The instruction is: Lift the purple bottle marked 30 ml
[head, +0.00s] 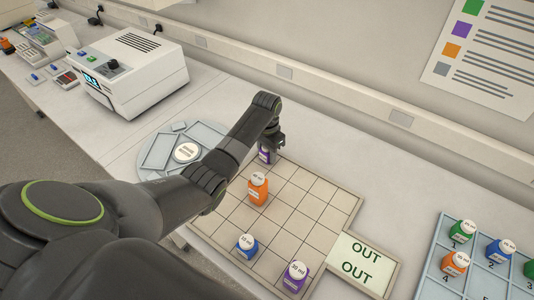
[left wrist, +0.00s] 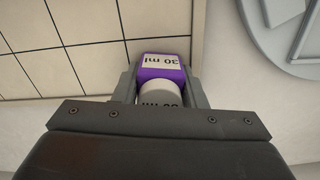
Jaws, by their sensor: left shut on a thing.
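My left gripper (head: 272,144) is shut on a purple bottle (head: 264,155) at the back left corner of the tan grid board (head: 310,207). In the left wrist view the purple bottle (left wrist: 162,66) sits between the two fingers (left wrist: 160,88), and its label and white cap both read 30 ml. I cannot tell whether the bottle touches the surface below. A second purple bottle (head: 295,275), with a label that seems to read 30 ml, stands on the front of the board. My right gripper is not in view.
On the board stand an orange bottle (head: 258,188) and a blue bottle (head: 247,246). A grey round tray (head: 157,150) lies to the left. An OUT plate (head: 361,263) adjoins the board. A numbered rack (head: 433,262) with several bottles is at right. A white machine (head: 130,75) stands at back left.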

